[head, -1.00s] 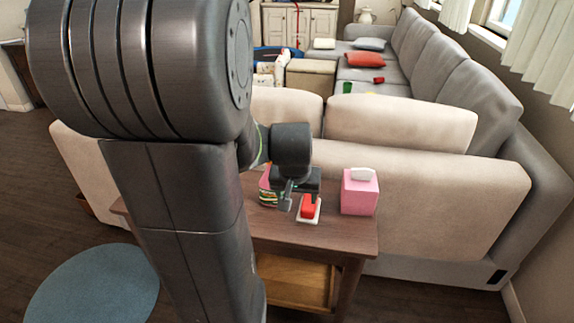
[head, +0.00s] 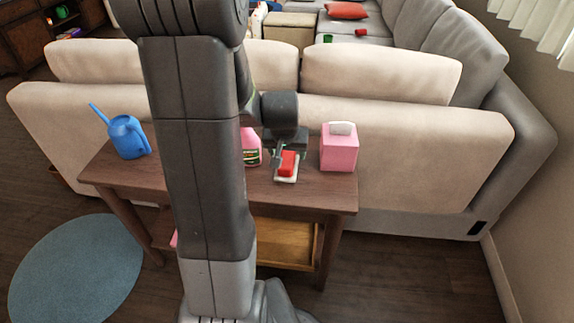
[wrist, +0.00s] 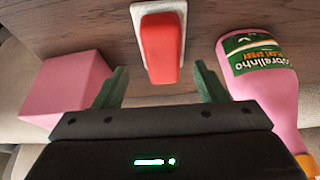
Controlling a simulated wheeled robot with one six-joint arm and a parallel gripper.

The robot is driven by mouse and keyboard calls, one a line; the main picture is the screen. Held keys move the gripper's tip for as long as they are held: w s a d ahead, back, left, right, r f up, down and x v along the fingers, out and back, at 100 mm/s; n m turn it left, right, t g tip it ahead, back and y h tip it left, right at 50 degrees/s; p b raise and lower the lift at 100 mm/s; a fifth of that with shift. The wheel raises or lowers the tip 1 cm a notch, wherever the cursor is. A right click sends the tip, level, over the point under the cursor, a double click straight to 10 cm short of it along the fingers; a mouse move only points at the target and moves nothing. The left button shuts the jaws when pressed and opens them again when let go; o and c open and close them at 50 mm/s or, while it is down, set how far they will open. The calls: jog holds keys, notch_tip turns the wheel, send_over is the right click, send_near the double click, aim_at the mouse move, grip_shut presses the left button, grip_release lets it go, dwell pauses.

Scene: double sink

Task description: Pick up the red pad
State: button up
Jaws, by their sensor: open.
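The red pad (head: 287,162) sits on a white base on the wooden side table (head: 200,190). In the wrist view the red pad (wrist: 162,47) lies at the top centre, just beyond the fingertips and between their lines. My gripper (head: 278,150) is at the table, right beside the pad. In the wrist view my gripper (wrist: 160,82) is open and empty, its two green fingers spread on either side. I cannot tell its exact height above the table.
A pink bottle (wrist: 262,75) with a green label stands close to one finger. A pink tissue box (head: 339,150) is close to the other. A blue watering can (head: 127,136) stands at the table's left. The beige sofa back (head: 420,150) rises behind the table.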

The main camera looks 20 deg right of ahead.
aim_at(287, 157)
jog(key=b+x, duration=0.1)
jog(key=x, duration=0.4)
jog(key=shift+w+a, duration=0.1)
jog(key=shift+w, duration=0.05)
jog(key=shift+r, duration=0.1)
jog(key=shift+f+b, duration=0.25)
jog(key=shift+b, duration=0.05)
dwell(0.4)
jog(key=c, duration=0.7)
jog(key=shift+c, duration=0.2)
jog(key=shift+r+p, duration=0.5)
jog(key=shift+p, duration=0.05)
notch_tip(287, 157, up, 10)
jog(key=shift+f+p, duration=0.2)
jog(key=shift+p, duration=0.75)
